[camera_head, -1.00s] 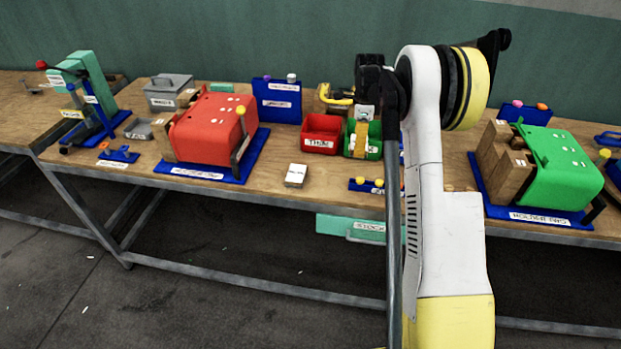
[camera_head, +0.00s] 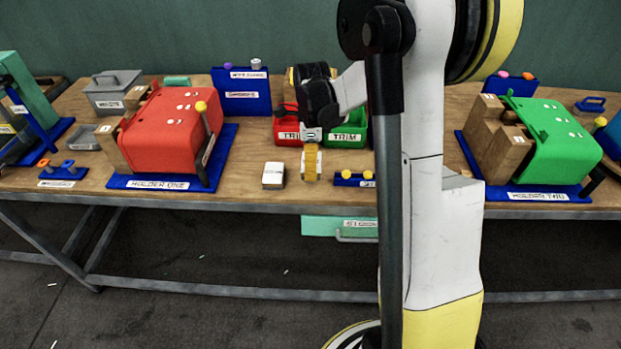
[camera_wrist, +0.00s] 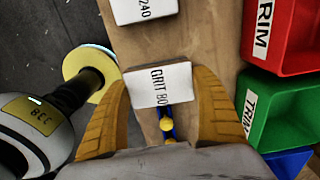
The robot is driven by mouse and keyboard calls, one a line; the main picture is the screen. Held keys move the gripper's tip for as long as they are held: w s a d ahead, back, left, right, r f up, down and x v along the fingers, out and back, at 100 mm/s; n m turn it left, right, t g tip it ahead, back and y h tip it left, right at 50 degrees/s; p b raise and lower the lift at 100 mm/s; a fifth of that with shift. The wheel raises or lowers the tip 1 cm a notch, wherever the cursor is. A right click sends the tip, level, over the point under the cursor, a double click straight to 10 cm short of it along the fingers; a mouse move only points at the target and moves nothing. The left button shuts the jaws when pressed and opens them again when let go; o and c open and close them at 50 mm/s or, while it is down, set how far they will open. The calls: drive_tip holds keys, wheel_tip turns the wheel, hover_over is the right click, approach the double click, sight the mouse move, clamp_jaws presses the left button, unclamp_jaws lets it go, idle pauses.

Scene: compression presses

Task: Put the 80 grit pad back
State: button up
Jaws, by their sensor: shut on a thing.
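My gripper (camera_wrist: 160,78) has its two yellow fingers on either side of a white pad marked GRIT 80 (camera_wrist: 158,86) and is shut on it. In the head view my gripper (camera_head: 311,168) hangs low over the front of the table, and the held pad is mostly hidden by the fingers. A second white pad, marked 240 (camera_wrist: 146,8), lies on the wood ahead of it; it also shows in the head view (camera_head: 274,175), just left of my gripper. I cannot tell whether the held pad touches the table.
A red bin (camera_head: 288,131) and a green bin (camera_head: 347,140), marked TRIM, stand behind my gripper. A small blue holder with yellow knobs (camera_head: 354,179) is close on the right. Red holder one (camera_head: 172,130) stands left, green holder two (camera_head: 552,150) right. The table's front edge is near.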

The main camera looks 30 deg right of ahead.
drive_tip(key=shift+a+f+b, duration=0.15)
drive_tip(key=shift+f+b, duration=0.8)
drive_tip(key=shift+f, duration=1.1)
drive_tip(key=shift+f, duration=0.1)
drive_tip(key=shift+f, duration=0.2)
drive_tip(key=o, duration=1.2)
drive_tip(key=shift+r, duration=0.1)
drive_tip(key=shift+c, duration=0.2)
drive_tip(key=shift+r, duration=0.1)
